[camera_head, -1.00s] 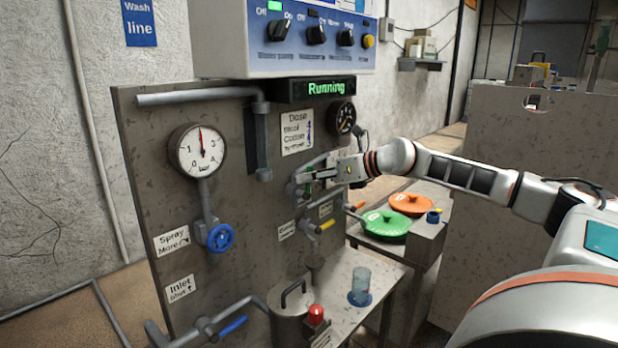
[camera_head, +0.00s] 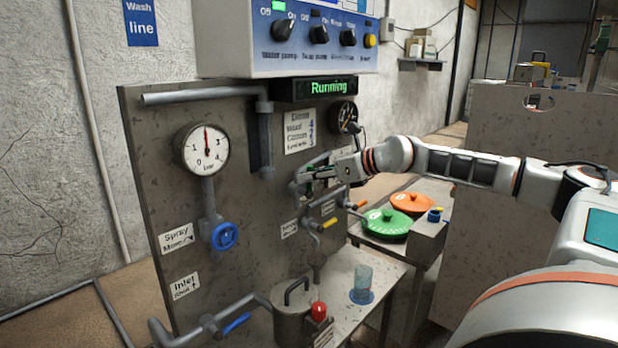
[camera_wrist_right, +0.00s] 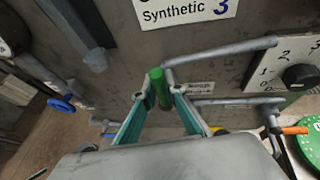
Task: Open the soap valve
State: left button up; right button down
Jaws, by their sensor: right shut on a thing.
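The soap valve's green handle (camera_wrist_right: 160,88) shows in the right wrist view, between the fingertips of my right gripper (camera_wrist_right: 168,92). The two fingers are shut on it. In the head view my right gripper (camera_head: 314,175) reaches in from the right to the pipes on the steel panel and mostly hides the handle. My left gripper is not in view.
Nearby are a yellow-handled valve (camera_head: 328,224) and an orange-handled one (camera_head: 357,205). The panel (camera_head: 160,200) carries a gauge (camera_head: 205,149) and a blue wheel (camera_head: 224,236). Below stand a metal canister (camera_head: 291,318), a red button (camera_head: 319,310) and a clear cup (camera_head: 362,280).

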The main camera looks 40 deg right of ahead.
jog(key=shift+a, duration=0.1)
dwell(0.8)
jog(key=c, duration=2.1)
grip_release()
jog(key=shift+r, duration=0.1)
jog(key=shift+s+r, duration=0.1)
jog(key=shift+s, duration=0.1)
jog(key=shift+s+r, duration=0.15)
jog(key=shift+s, duration=0.1)
jog(key=shift+s, duration=0.1)
